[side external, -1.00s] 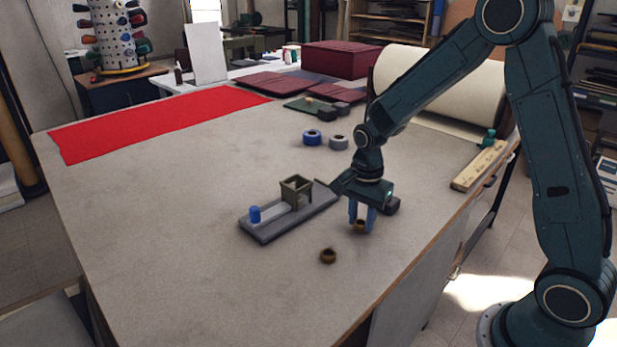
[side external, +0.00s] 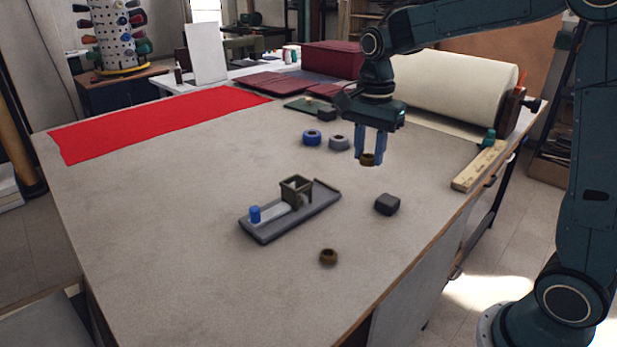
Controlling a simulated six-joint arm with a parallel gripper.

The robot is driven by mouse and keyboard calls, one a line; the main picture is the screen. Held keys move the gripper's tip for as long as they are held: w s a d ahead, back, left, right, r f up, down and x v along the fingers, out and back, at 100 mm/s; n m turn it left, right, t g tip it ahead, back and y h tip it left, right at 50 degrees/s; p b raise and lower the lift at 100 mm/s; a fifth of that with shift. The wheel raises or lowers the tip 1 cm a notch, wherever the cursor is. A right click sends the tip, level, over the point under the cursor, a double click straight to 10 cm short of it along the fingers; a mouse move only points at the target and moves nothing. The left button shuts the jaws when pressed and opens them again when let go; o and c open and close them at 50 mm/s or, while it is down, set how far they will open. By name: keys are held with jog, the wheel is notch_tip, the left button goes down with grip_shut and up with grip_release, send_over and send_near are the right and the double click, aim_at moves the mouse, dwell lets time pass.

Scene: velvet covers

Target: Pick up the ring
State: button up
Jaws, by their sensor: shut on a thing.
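My gripper (side external: 369,155) points down with blue fingers, shut on a small brown ring (side external: 368,160). The held ring hangs between the fingertips, above the table, and the fingers cover part of it. A second brown ring (side external: 328,257) lies flat on the table near the front, well apart from my gripper. A grey fixture (side external: 268,235) with a blue peg (side external: 254,214) and an olive box-shaped frame (side external: 297,187) stands on the table to the lower left of my gripper.
A dark grey block (side external: 387,204) lies below my gripper. A blue tape roll (side external: 312,138) and a grey roll (side external: 339,143) lie behind left. A wooden ruler (side external: 478,166) is at the right edge. Red cloth (side external: 160,122) covers the back left. The front left table is clear.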

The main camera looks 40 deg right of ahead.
jog(key=shift+r, duration=1.15)
